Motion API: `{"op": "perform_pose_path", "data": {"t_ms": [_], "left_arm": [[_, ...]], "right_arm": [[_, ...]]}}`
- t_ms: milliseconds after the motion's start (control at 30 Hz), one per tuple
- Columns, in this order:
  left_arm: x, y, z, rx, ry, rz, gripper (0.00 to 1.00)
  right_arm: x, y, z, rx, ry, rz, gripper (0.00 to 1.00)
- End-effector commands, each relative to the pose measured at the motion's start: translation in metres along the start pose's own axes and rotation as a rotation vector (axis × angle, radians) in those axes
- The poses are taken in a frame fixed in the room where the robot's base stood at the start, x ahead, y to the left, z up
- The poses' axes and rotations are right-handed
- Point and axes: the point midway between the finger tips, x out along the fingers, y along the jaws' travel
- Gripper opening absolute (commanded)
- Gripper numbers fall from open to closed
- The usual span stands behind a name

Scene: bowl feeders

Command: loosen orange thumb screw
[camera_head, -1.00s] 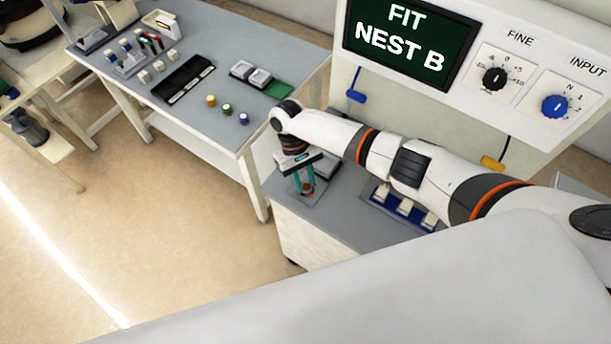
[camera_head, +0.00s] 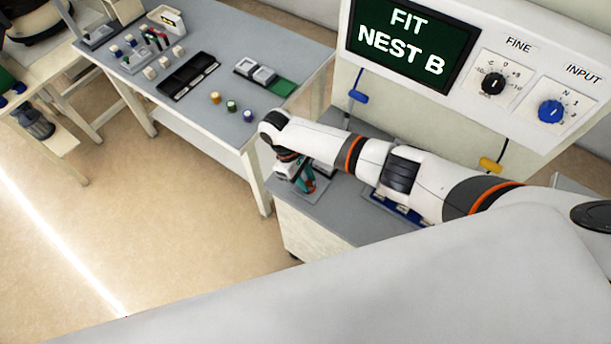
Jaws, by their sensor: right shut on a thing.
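My right gripper (camera_head: 306,184) points down at a small plate (camera_head: 322,187) on the grey bench in the middle of the view. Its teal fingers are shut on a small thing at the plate. In the earlier view an orange-red piece shows between the fingers, which fits the orange thumb screw. Now the fingers mostly hide it, and its exact seating cannot be made out. My left gripper is not in view.
A blue tray (camera_head: 380,204) lies partly under my right arm. A panel with a screen (camera_head: 410,37) reading "FIT NEST B" stands behind. A grey table (camera_head: 215,128) at left holds black trays, coloured knobs and small parts.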

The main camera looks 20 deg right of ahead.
Motion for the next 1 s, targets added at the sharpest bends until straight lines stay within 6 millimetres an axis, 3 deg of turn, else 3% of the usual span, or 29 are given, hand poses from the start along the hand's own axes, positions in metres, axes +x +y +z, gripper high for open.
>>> {"op": "perform_pose_path", "data": {"t_ms": [333, 367, 500, 833, 1000], "left_arm": [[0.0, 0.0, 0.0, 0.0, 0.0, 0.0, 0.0], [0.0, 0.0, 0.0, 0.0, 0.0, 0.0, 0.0], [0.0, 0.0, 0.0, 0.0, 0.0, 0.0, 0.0], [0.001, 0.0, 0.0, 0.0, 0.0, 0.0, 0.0], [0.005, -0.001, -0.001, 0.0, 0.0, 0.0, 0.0]], "right_arm": [[-0.001, 0.0, 0.001, -0.001, -0.004, -0.002, 0.06], [-0.001, 0.0, 0.001, -0.001, -0.004, -0.002, 0.32], [-0.001, 0.0, 0.001, -0.001, -0.003, -0.001, 0.5], [-0.004, 0.0, 0.001, -0.001, -0.003, -0.001, 0.5], [-0.029, 0.0, 0.002, -0.001, -0.007, -0.002, 0.5]]}}
